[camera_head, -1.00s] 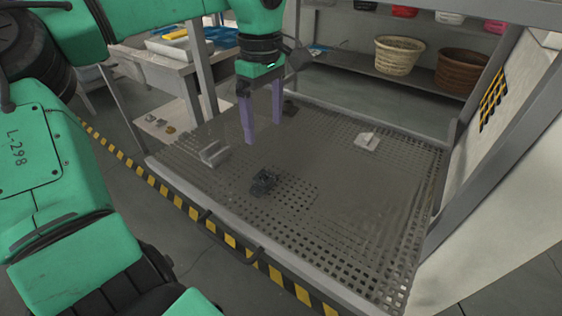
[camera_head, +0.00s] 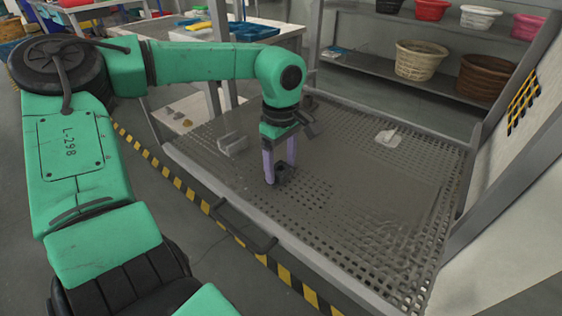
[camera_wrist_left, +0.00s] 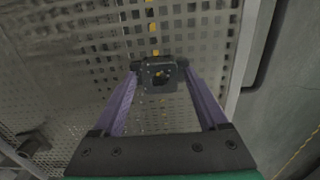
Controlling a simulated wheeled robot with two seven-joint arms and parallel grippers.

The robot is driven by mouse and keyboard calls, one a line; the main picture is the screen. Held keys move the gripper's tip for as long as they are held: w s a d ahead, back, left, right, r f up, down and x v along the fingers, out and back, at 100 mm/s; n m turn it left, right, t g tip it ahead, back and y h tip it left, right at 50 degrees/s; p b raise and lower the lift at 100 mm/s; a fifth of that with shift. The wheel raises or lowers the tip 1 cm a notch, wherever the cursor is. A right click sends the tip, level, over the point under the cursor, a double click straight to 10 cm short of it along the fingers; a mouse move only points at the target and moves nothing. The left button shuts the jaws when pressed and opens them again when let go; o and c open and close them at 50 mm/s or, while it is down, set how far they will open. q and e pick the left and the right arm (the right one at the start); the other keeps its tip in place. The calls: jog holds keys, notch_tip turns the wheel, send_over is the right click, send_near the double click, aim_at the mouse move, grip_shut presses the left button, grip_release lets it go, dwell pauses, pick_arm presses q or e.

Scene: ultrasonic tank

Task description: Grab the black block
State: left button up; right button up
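The black block (camera_head: 281,172), a small dark piece with an opening in it, sits low on the perforated floor of the tank. In the left wrist view the black block (camera_wrist_left: 159,76) lies between the fingertips. My left gripper (camera_head: 280,178) points down over it, with its purple fingers apart, one on each side. It also shows in the left wrist view (camera_wrist_left: 159,73), where the tips are close beside the block; firm contact cannot be told. In the head view the fingers partly hide the block. My right gripper is not in view.
The tank's metal rim and a bar handle (camera_head: 245,232) run along the near side. A grey bracket (camera_head: 232,144) and a pale piece (camera_head: 388,137) lie elsewhere in the tank. Another dark piece (camera_wrist_left: 32,141) shows at the lower left of the wrist view. Baskets (camera_head: 420,60) stand on a shelf behind.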

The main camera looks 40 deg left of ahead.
pick_arm(q)
grip_shut()
